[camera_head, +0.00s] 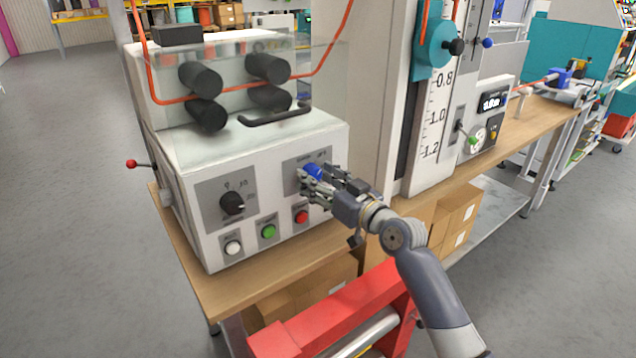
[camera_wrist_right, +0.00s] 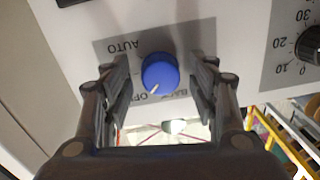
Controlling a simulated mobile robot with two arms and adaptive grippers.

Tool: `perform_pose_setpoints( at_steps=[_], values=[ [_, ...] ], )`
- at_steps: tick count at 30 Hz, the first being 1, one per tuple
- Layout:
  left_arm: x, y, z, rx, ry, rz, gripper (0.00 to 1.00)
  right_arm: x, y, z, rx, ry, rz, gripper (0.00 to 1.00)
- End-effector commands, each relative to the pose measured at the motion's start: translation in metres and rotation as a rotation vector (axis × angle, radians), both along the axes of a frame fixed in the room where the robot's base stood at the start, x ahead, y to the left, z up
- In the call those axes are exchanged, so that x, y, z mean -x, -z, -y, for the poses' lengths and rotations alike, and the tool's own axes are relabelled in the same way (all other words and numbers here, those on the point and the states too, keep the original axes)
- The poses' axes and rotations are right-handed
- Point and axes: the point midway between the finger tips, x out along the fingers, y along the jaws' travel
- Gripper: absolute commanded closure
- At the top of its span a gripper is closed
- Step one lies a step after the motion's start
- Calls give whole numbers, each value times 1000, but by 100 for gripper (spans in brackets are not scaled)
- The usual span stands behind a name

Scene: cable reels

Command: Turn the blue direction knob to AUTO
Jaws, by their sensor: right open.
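The blue direction knob (camera_head: 313,171) sits on a grey plate on the front of the white machine (camera_head: 180,150). In the right wrist view the knob (camera_wrist_right: 160,70) has a white pointer mark at its lower edge, towards the OFF label (camera_wrist_right: 152,96). The AUTO label (camera_wrist_right: 125,48) is at the knob's upper left, printed upside down in this view. My right gripper (camera_head: 316,186) is open in front of the plate. In the wrist view its fingers (camera_wrist_right: 160,82) are either side of the knob, with gaps showing between them and it. My left gripper is not in view.
A black dial (camera_head: 232,203) and white (camera_head: 233,247), green (camera_head: 268,231) and red (camera_head: 302,216) buttons are on the same panel. A red-ended lever (camera_head: 131,163) sticks out at the left. A tall measuring scale (camera_head: 432,120) stands to the right on the wooden bench (camera_head: 545,118).

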Motion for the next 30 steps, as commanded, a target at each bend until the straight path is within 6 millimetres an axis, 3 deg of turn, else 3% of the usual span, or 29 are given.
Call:
perform_pose_setpoints(
  at_steps=[10, 16, 30],
  values=[
    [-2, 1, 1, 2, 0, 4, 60, -3, 0, -3, 1, 0, -1, 46],
    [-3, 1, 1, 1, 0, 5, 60, -3, 0, -3, 1, 0, -1, 90],
    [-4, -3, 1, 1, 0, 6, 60, -3, -1, -3, -59, 0, -44, 90]
  ],
)
